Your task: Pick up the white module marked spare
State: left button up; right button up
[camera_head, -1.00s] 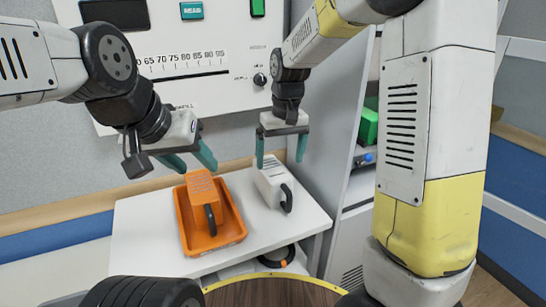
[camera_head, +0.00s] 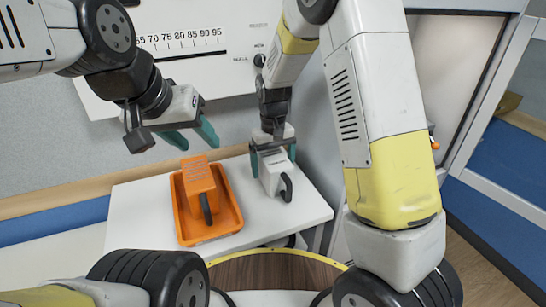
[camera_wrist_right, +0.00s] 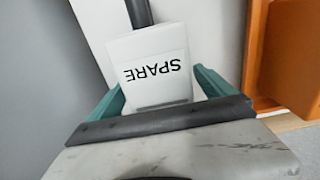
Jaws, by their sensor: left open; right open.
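The white module (camera_head: 273,178) with a dark handle stands on the white table, right of the orange tray. In the right wrist view its top (camera_wrist_right: 150,68) reads SPARE, upside down. My right gripper (camera_head: 273,160) is open, with its teal fingers on either side of the module; in the wrist view a finger shows at each side of it (camera_wrist_right: 155,92). I cannot tell whether the fingers touch it. My left gripper (camera_head: 190,138) is open and empty, above and behind the orange module (camera_head: 200,187).
The orange tray (camera_head: 233,222) holds the orange module close to the left of the white one. The white table (camera_head: 135,225) is clear at its left and front right. A white wall panel (camera_head: 190,65) with a scale and knob stands behind. A grey cabinet side rises at the right.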

jog(key=shift+c, duration=0.2)
jog(key=c, duration=1.8)
jog(key=shift+r, duration=0.1)
jog(key=shift+c, duration=0.9)
